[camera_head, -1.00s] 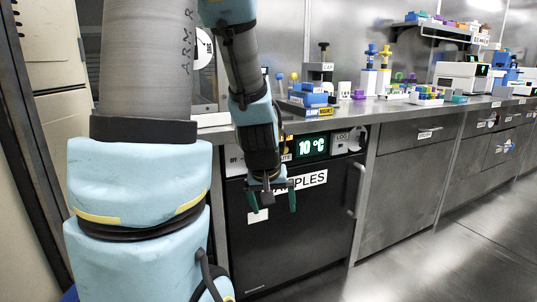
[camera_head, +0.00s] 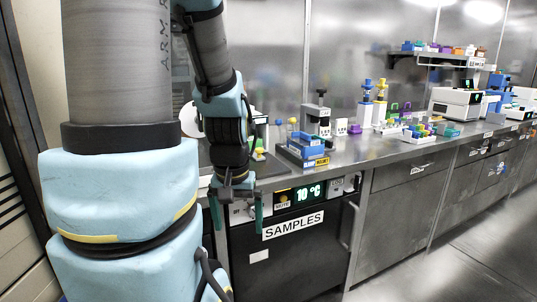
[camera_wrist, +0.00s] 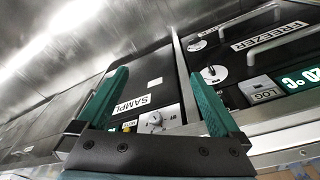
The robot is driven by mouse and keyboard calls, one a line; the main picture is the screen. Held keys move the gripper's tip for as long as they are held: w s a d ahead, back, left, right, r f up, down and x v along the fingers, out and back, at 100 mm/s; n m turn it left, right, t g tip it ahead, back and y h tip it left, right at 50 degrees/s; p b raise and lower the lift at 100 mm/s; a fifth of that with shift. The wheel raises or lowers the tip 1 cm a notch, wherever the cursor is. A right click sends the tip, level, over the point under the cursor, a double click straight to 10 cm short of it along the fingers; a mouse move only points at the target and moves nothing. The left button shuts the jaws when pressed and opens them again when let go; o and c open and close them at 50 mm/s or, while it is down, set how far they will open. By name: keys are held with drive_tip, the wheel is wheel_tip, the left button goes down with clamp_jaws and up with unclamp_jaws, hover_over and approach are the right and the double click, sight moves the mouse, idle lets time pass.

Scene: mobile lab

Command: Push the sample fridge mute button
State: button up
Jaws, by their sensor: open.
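The black sample fridge (camera_head: 285,258) has a white SAMPLES label (camera_head: 293,226) and a control strip above it with a green 10 °C display (camera_head: 308,193). The small yellowish mute button (camera_head: 283,198) is just left of the display, above its MUTE label. In the wrist view, the SAMPLES label (camera_wrist: 132,103) shows between my fingers, with a small yellow spot by the MUTE label (camera_wrist: 130,124) below it. My gripper (camera_head: 237,215) is open and empty, its green fingers (camera_wrist: 158,75) apart. It is in front of the strip's left end, left of the mute button, and hides part of the strip.
A LOG label (camera_head: 336,183) is right of the display. The wrist view shows a neighbouring FREEZER (camera_wrist: 272,37) with a handle and dial. The counter above holds a blue tray stack (camera_head: 302,152) and lab devices. Open floor lies at the right.

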wheel_tip(320, 180, up, 11)
drive_tip(key=p, duration=0.9)
drive_tip(key=shift+r, duration=0.15)
